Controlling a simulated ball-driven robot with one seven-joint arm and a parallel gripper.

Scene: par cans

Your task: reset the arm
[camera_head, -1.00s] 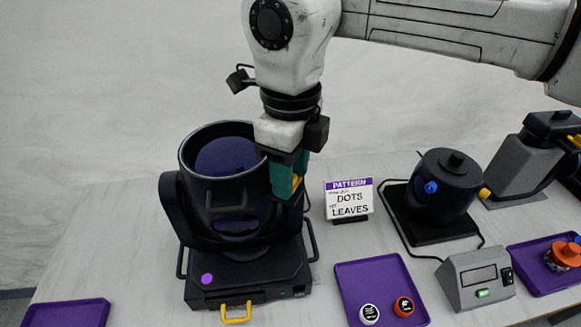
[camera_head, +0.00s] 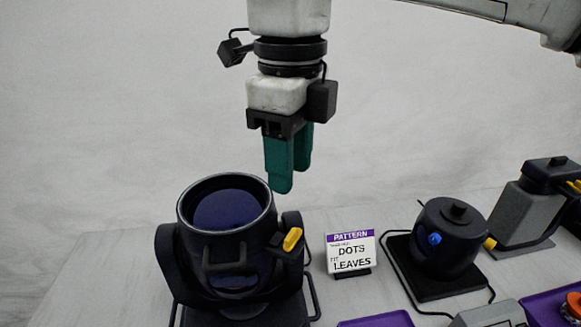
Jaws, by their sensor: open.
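My gripper (camera_head: 288,180) hangs high near the middle of the view, pointing down. Its two green fingers are apart and nothing shows between them. Its tips appear a little above and right of the rim of the par can (camera_head: 212,262), a dark drum-like lamp with a bluish lens facing up and forward. A yellow lever (camera_head: 292,239) on the right side of the par can's yoke is in plain view, below the fingers and apart from them.
A sign (camera_head: 351,251) reading PATTERN, DOTS, LEAVES stands right of the par can. Further right are a black round device (camera_head: 450,243) on a black base and a grey stand (camera_head: 522,212). Purple trays (camera_head: 378,321) are cut off at the bottom. The space around my gripper is clear.

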